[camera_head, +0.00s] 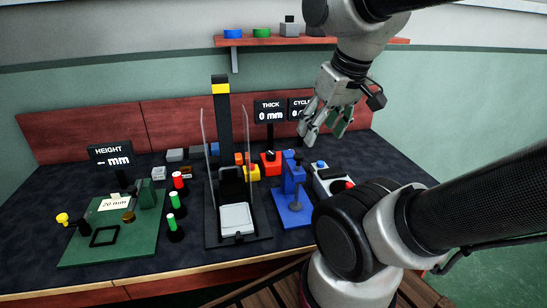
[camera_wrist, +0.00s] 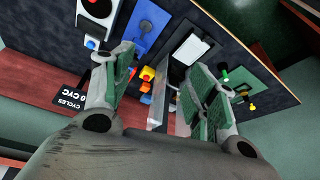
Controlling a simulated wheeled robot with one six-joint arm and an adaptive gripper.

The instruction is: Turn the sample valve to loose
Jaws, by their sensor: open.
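No part is clearly labelled as the sample valve, so I cannot tell which it is. A red box with a dark round knob (camera_head: 270,161) stands near the back middle of the bench. Its knob setting is too small to read. A yellow knob (camera_head: 62,218) on a dark mount is at the left of the green plate. My gripper (camera_head: 326,128) is open and empty, raised above the right rear of the bench, apart from everything. In the wrist view my gripper (camera_wrist: 165,80) shows its fingers spread, with small orange and yellow blocks (camera_wrist: 147,76) beyond and between them.
A blue press stand (camera_head: 293,200) and a grey box with blue and red buttons (camera_head: 326,180) stand right of centre. A tall black stand with clear guards (camera_head: 221,125) is in the middle. Several capped posts (camera_head: 176,202) stand beside the green plate (camera_head: 112,243).

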